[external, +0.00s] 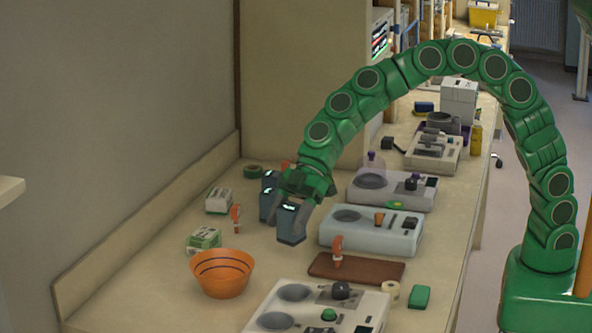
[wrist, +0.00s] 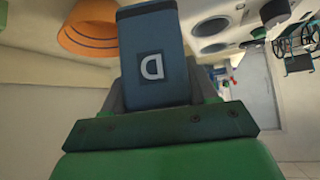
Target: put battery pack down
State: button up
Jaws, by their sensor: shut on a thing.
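My gripper (external: 297,201) is shut on a dark blue battery pack (external: 291,225), which hangs below the fingers over the counter. In the wrist view the pack (wrist: 151,45) sits between the fingers, with a white letter mark that reads like a D. In the external view the pack looks slightly tilted, and I cannot tell whether its lower end touches the counter (external: 180,278). Two similar dark blue packs, a nearer one (external: 267,207) and a farther one (external: 269,180), stand just left of and behind my gripper, partly hidden.
An orange bowl (external: 222,273) stands at front left. Grey devices (external: 372,234) line the right side, with a brown mat (external: 355,268) in front. Small boxes (external: 219,200) and orange-white items (external: 236,218) stand left. Some bare counter lies between bowl and mat.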

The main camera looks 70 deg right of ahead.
jog(key=shift+w+a+r+n+g, duration=0.15)
jog(key=shift+w+r+n+g, duration=0.3)
jog(key=shift+n+g, duration=0.35)
jog(key=shift+w+a+r+n+g, duration=0.1)
jog(key=shift+w+r+n+g, duration=0.25)
jog(key=shift+r+n+g, duration=0.45)
jog(key=w+a+f, duration=0.4)
jog(key=w+f, duration=0.1)
jog(key=w, duration=0.3)
send_near(213, 290)
jog(key=s+a, duration=0.1)
jog(key=a, duration=0.1)
jog(key=shift+w+a+f, duration=0.15)
jog(key=shift+w+f, duration=0.05)
jog(key=shift+w, duration=0.25)
jog(key=shift+f, duration=1.6)
jog(key=shift+f, duration=0.1)
jog(key=o, duration=1.1)
